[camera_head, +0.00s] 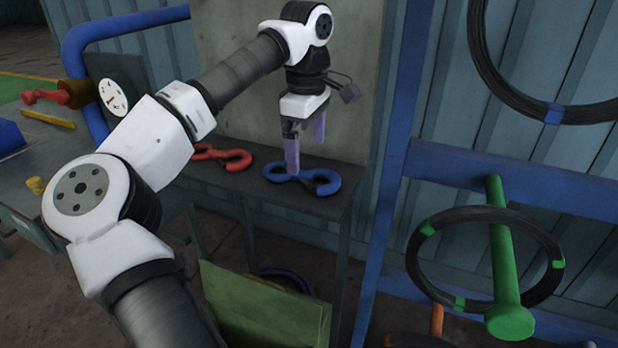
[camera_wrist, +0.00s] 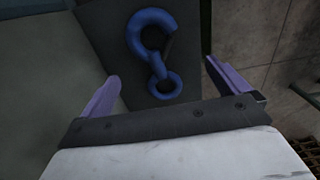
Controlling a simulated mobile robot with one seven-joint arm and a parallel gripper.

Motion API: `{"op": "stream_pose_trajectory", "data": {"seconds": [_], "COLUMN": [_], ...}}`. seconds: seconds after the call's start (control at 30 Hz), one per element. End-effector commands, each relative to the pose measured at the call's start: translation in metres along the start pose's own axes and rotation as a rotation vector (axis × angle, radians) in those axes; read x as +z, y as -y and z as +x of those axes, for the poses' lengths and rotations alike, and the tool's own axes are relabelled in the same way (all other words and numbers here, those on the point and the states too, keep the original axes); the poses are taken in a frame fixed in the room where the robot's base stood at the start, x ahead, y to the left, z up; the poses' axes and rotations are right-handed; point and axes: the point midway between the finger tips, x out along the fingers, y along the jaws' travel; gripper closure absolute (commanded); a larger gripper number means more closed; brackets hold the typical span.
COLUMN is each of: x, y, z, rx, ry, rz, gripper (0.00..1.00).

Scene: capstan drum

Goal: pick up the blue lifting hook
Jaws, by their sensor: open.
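The blue lifting hook (camera_head: 327,183) lies flat on a narrow dark table, near its right end. In the wrist view the blue hook (camera_wrist: 148,30) shows whole, its large open curve at the top and its small eye lower down. My gripper (camera_head: 305,150) is open and empty, with purple fingers pointing down above the hook. In the head view one finger overlaps the hook's middle; I cannot tell whether it touches. In the wrist view the hook lies ahead of my gripper (camera_wrist: 160,90), between the lines of its two fingers.
A red lifting hook (camera_head: 235,158) lies to the left on the same table (camera_head: 290,212). A grey panel (camera_head: 345,80) stands behind it. A blue rack (camera_head: 400,170) with black cable coils and a green peg (camera_head: 505,270) stands right. A green bin (camera_head: 265,310) is below.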

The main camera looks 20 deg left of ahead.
Motion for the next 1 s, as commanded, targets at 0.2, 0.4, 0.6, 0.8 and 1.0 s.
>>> {"op": "stream_pose_trajectory", "data": {"seconds": [0.2, 0.4, 0.6, 0.8, 1.0], "x": [0.0, 0.002, 0.002, 0.002, 0.002], "y": [-0.001, -0.004, -0.004, -0.004, -0.004], "z": [0.011, 0.037, 0.058, 0.058, 0.058], "rx": [0.001, -0.001, 0.001, 0.002, 0.002], "ry": [0.001, 0.002, 0.001, 0.001, 0.001], "rz": [-0.001, 0.001, 0.001, 0.001, 0.001], "gripper": [0.0, 0.0, 0.0, 0.04, 0.3]}}
